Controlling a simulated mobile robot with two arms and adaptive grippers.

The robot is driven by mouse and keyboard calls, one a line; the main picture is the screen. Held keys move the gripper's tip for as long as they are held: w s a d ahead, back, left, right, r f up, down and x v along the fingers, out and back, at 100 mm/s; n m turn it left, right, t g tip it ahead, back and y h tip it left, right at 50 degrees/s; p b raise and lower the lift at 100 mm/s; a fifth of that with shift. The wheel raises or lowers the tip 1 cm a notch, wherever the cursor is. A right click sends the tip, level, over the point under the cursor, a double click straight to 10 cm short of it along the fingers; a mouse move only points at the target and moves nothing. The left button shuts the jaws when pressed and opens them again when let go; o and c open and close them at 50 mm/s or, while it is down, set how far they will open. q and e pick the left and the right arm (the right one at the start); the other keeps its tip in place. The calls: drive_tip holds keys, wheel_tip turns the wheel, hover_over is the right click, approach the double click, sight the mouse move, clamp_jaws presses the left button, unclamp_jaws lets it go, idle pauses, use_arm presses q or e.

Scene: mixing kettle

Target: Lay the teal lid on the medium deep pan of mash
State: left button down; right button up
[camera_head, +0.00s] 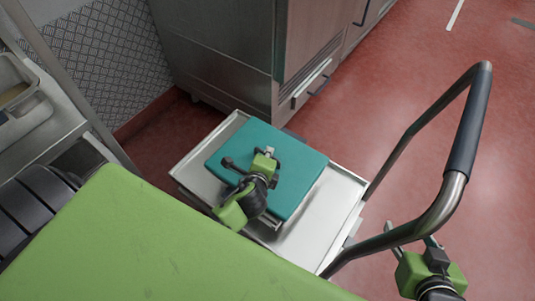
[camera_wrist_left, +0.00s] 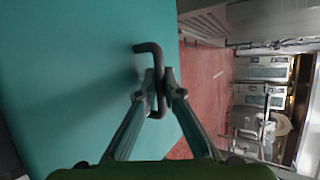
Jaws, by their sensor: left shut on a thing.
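My left gripper (camera_head: 268,158) is at the lid's middle. In the left wrist view its fingers (camera_wrist_left: 160,85) are shut on the lid's dark bent handle (camera_wrist_left: 148,48), and the teal face (camera_wrist_left: 70,80) fills the left side. A small metal edge shows under the lid's near corner. I cannot make out the pan of mash beneath it. My right gripper (camera_head: 413,236) is beside the trolley's rail; its grip is unclear.
A curved metal rail with a dark grip (camera_head: 470,125) rises at the trolley's right. Steel cabinets (camera_head: 220,60) stand behind it. At the left a metal counter (camera_head: 55,135) holds a steel pan (camera_head: 28,112) with something brownish in it. Red floor is free at the right.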

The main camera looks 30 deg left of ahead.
idle(0.5)
use_arm(q)
drive_tip(key=shift+f, duration=0.15)
drive_tip(key=c, duration=2.1)
unclamp_jaws()
drive_tip(key=o, duration=0.5)
drive_tip(key=shift+f, duration=0.15)
